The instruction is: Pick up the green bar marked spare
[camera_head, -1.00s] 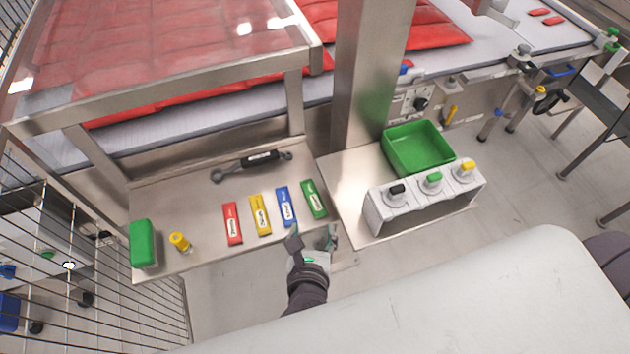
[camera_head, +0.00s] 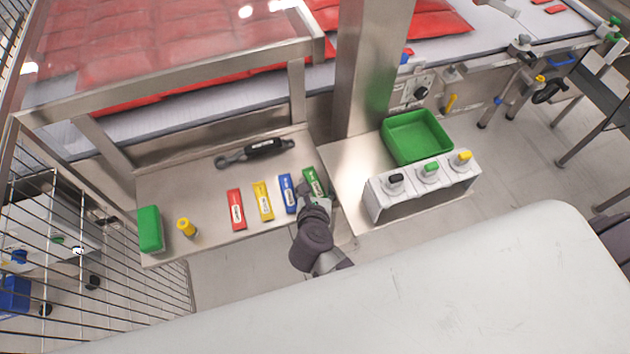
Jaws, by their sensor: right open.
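The green bar (camera_head: 312,178) with a white label lies on the steel shelf, rightmost in a row of coloured bars. The label is too small to read, and the bar's near end is hidden by my gripper. My right gripper (camera_head: 318,196) is open over the near end of the green bar. I cannot tell whether its fingers touch the bar. My left gripper does not show.
Blue (camera_head: 288,193), yellow (camera_head: 263,200) and red (camera_head: 236,209) bars lie left of the green one. A black-handled tool (camera_head: 262,148) lies behind. A steel post (camera_head: 365,70), green tray (camera_head: 418,137) and knob box (camera_head: 420,190) stand to the right.

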